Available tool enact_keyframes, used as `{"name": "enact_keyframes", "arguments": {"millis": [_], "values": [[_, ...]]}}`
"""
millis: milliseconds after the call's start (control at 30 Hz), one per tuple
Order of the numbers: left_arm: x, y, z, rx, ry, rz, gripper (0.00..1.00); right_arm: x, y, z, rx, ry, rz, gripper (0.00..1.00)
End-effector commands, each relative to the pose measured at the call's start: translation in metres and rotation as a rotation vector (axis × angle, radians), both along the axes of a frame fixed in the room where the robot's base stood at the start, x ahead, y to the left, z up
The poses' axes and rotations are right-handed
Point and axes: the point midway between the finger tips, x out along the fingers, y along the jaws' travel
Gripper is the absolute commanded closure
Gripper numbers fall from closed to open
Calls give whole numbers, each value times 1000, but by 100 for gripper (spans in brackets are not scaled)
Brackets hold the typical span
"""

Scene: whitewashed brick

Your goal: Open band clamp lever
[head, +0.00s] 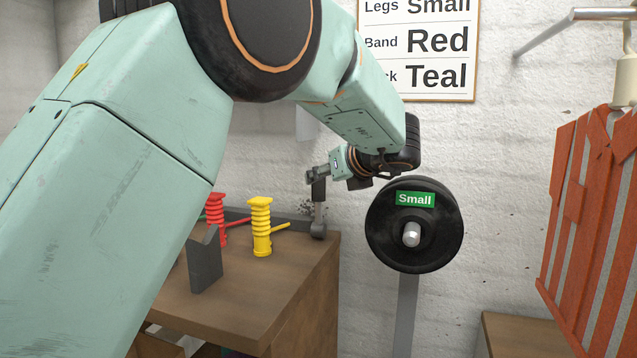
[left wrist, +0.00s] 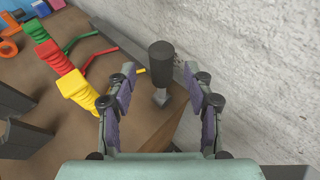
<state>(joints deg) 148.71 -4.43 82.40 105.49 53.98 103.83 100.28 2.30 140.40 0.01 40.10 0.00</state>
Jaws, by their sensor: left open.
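The lever has a black cylindrical handle (head: 319,190) and a grey metal foot (head: 318,229), and stands upright at the back right corner of the wooden bench (head: 262,305). In the left wrist view its handle (left wrist: 161,55) shows between my fingers, with the foot below it. My left gripper (head: 326,176) is open around or just above the handle; contact is unclear. Its spread fingers (left wrist: 160,78) show a gap on both sides of the handle. The band itself cannot be made out. My right gripper is not in view.
Yellow (head: 260,226) and red (head: 216,215) ribbed pieces with thin arms stand left of the lever, near a dark grey bracket (head: 205,262). A black disc labelled Small (head: 413,252) stands right. The brick wall (left wrist: 258,70) is close. A sign (head: 419,55) reads Band Red.

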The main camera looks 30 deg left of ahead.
Motion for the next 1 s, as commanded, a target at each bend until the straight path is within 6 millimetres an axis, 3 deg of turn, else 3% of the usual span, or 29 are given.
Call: {"name": "enact_keyframes", "arguments": {"millis": [300, 667, 1000], "values": [[20, 34, -18, -2, 1, 1, 48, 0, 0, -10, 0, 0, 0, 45], [26, 40, -19, 1, 2, 0, 48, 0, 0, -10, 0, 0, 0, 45], [25, 40, -19, 1, 2, 0, 76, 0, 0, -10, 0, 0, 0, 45]]}}
